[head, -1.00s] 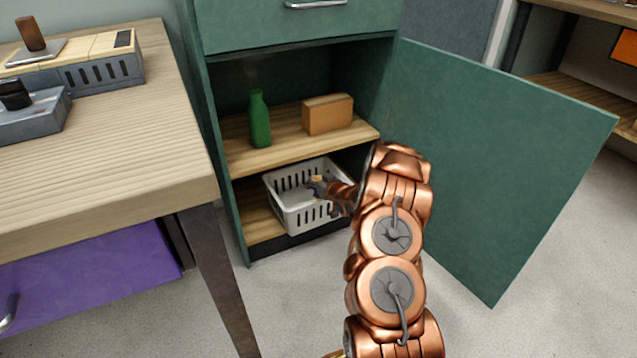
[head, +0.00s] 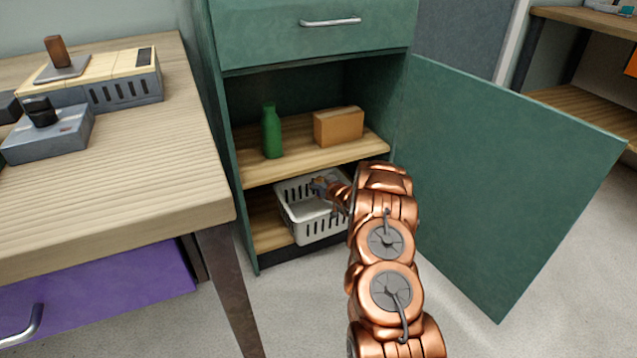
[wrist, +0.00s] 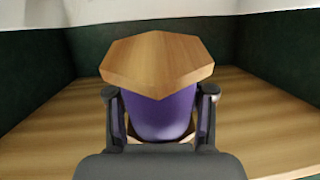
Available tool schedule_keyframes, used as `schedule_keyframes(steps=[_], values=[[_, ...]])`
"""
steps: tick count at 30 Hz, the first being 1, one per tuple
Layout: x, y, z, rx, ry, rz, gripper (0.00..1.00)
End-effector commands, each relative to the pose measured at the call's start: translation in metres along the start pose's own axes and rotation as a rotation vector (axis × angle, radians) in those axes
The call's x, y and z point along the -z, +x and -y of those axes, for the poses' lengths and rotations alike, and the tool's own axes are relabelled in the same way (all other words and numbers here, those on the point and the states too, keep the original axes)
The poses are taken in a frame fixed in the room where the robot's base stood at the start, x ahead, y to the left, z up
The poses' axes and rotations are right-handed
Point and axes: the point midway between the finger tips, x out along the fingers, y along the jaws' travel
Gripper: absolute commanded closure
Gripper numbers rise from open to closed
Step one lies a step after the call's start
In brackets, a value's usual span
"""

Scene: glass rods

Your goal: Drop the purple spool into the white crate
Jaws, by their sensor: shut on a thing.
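The purple spool (wrist: 165,118) has a pale wooden octagonal flange. In the wrist view it stands between the two dark fingers of my gripper (wrist: 160,92), which is shut on it. In the head view my gripper (head: 322,184) is over the back part of the white crate (head: 320,228), and the spool is too small and covered there to make out well. The crate is a slotted basket on the bottom level of the green cabinet. My arm covers its right side, and I cannot tell how high the spool is above the crate's floor.
The cabinet shelf above the crate holds a green bottle (head: 271,132) and a tan box (head: 338,126). The cabinet door (head: 510,170) stands open on the right. A wooden table (head: 110,190) with a purple drawer (head: 100,300) stands on the left.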

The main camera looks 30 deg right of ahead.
Motion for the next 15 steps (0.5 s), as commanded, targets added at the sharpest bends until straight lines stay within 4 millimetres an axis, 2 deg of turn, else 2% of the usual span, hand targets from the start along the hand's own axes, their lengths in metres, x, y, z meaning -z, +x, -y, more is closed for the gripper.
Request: schedule_keyframes(steps=[2, 3, 15], values=[[0.0002, -0.0001, 0.0, 0.0, 0.0, 0.0, 1.0], [0.0003, -0.0001, 0.0, 0.0, 0.0, 0.0, 0.58], [0.0003, -0.0002, 0.0, 0.0, -0.001, -0.001, 0.18]])
